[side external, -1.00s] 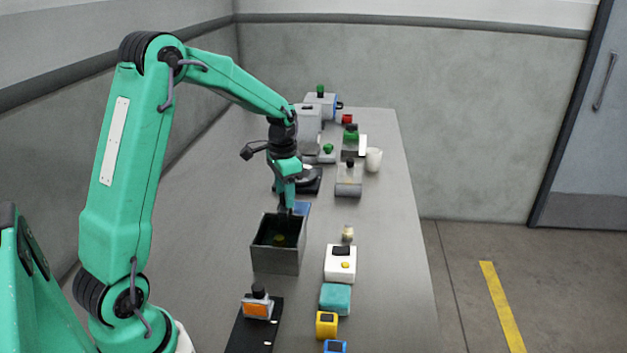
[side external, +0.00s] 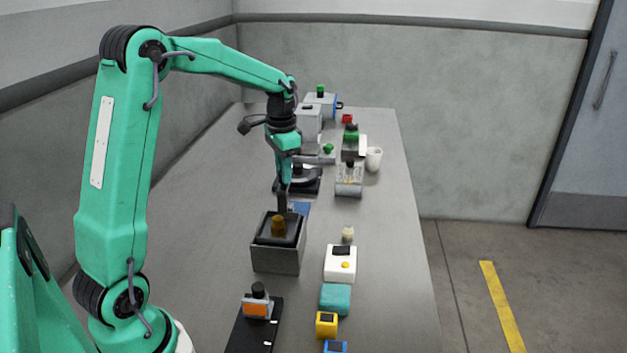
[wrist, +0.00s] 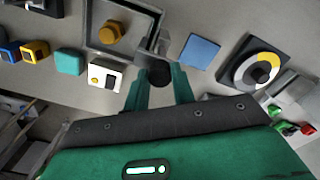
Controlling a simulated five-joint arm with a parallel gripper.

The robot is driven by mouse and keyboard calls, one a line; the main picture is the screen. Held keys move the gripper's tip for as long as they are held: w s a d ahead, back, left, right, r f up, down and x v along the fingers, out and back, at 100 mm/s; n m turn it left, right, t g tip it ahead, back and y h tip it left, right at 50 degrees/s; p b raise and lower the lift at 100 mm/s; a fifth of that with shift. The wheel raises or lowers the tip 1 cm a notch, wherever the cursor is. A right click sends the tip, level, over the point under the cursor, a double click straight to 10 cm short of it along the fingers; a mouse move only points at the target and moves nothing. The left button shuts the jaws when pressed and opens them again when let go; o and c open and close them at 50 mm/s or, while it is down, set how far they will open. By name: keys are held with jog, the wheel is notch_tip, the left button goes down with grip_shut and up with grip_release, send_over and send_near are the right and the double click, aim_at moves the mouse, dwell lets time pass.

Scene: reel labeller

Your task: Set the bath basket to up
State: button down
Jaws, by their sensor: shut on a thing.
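The bath is a grey open box (side external: 275,262) in the middle of the table. Its dark basket (side external: 264,238) sits high, near the bath's rim, with an amber-brown piece (side external: 278,224) on it. The piece and the bath also show at the top of the wrist view, as an orange-brown part (wrist: 111,33) within the grey frame (wrist: 92,18). My gripper (side external: 283,206) is at the far edge of the bath. In the wrist view its fingers (wrist: 159,82) are closed around a dark round knob (wrist: 160,72) beside the bath. The grip's inner faces are partly hidden.
A blue pad (side external: 301,208) lies just behind the bath. A white box with a yellow button (side external: 340,265), a teal block (side external: 335,299) and a small pale bottle (side external: 348,234) stand to the right. A dark round device (side external: 305,180) is behind. The left of the table is clear.

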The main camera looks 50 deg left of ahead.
jog(key=shift+r, duration=0.4)
jog(key=c, duration=1.4)
grip_release()
jog(key=shift+o, duration=1.2)
jog(key=shift+f, duration=0.15)
jog(key=shift+r, duration=3.95)
